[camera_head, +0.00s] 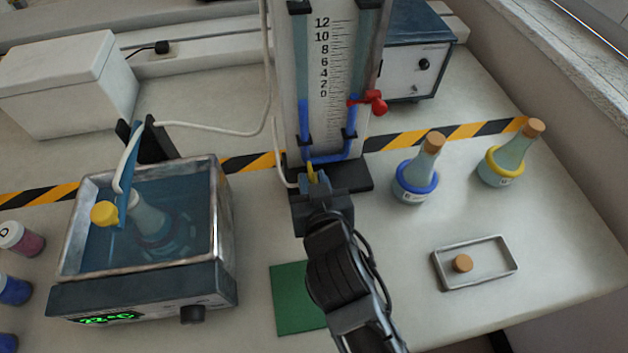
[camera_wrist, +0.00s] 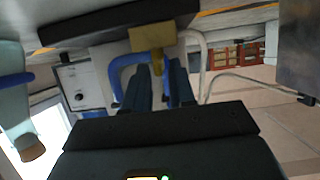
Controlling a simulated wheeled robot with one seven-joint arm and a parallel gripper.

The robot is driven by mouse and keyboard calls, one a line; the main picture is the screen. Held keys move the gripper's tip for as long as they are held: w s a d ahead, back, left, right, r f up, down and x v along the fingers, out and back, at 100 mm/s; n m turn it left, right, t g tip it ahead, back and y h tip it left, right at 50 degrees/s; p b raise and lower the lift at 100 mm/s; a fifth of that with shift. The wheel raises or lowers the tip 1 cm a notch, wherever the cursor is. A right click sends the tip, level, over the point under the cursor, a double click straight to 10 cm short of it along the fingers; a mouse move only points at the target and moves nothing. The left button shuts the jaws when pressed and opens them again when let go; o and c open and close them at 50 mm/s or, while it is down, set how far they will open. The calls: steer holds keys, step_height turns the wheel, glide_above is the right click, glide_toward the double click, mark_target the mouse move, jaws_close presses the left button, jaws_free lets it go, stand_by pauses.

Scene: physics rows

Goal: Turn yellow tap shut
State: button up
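The yellow tap (camera_head: 311,171) is at the foot of the manometer board, mostly hidden in the head view by my gripper (camera_head: 313,184). In the wrist view the yellow tap (camera_wrist: 153,38) shows as a wide block with a short narrow stem pointing toward my gripper (camera_wrist: 161,76). The two blue fingers stand apart with a narrow gap. The stem's end lies at the gap between the fingertips. I cannot tell whether either finger touches it.
A red tap (camera_head: 372,102) is on the manometer's right tube. A water bath (camera_head: 220,230) stands left. Two stoppered flasks (camera_head: 416,178) (camera_head: 502,163) and a metal tray (camera_head: 490,278) are right. A green mat (camera_head: 295,300) lies in front. A white hose (camera_head: 220,130) runs behind.

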steer(key=shift+o, duration=0.8)
steer(key=v, duration=0.7)
steer(key=shift+s+b, duration=0.4)
steer(key=shift+b, duration=0.05)
steer(key=shift+d+r, duration=0.1)
steer(key=shift+d, duration=0.05)
